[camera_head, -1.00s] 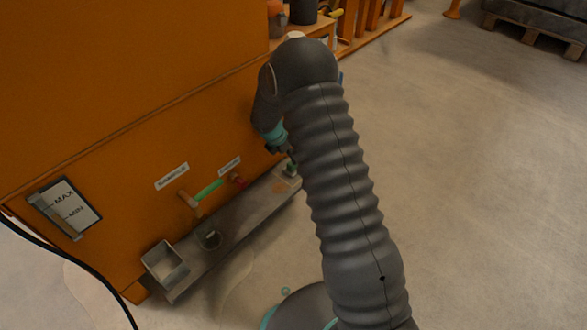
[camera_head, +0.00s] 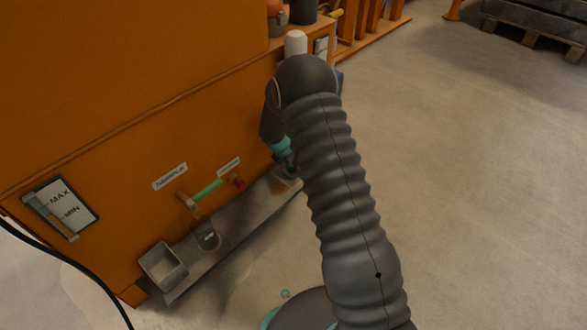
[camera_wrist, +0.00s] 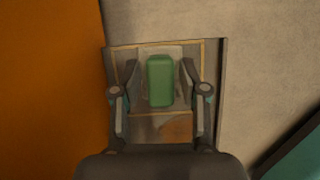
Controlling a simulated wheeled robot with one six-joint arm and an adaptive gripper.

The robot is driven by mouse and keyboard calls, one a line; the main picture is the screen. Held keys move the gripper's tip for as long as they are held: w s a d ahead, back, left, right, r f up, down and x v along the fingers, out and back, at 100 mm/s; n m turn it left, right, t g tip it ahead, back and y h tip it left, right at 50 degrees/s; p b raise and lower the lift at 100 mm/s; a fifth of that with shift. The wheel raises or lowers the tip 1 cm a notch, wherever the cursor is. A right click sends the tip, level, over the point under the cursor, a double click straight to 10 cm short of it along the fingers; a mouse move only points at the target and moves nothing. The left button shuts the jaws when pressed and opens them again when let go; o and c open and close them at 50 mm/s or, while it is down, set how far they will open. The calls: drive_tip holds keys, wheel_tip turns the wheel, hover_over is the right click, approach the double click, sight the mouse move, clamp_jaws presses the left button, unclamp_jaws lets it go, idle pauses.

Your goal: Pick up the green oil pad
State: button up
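The green oil pad (camera_wrist: 161,80) shows in the wrist view as a green rounded block on a pale patch of the grey shelf. My gripper (camera_wrist: 159,78) is above it with its fingers spread, one on each side of the pad. A gap shows between each finger and the pad, and I cannot tell how high the fingertips are above the shelf. In the head view my gripper (camera_head: 288,162) points down at the far right end of the shelf, and my arm mostly hides the pad there.
The narrow grey shelf (camera_head: 232,232) runs along the orange machine (camera_head: 130,120). A metal box (camera_head: 163,266) and a small cup (camera_head: 207,237) sit on its left part. A green-handled valve (camera_head: 206,190) and a red knob (camera_head: 239,182) stick out from the wall. Open floor lies right.

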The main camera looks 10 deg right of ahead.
clamp_jaws()
drive_tip(key=shift+r, duration=0.15)
drive_tip(key=shift+r, duration=0.55)
drive_tip(key=r, duration=0.2)
drive_tip(key=r+p, duration=0.1)
drive_tip(key=shift+s+d+r, duration=0.25)
drive_tip(key=s+d+r+p, duration=0.1)
drive_tip(key=s+d+r, duration=0.5)
drive_tip(key=s+d, duration=0.1)
drive_tip(key=shift+s+d, duration=0.25)
drive_tip(key=shift+s, duration=0.25)
drive_tip(key=shift+r, duration=0.1)
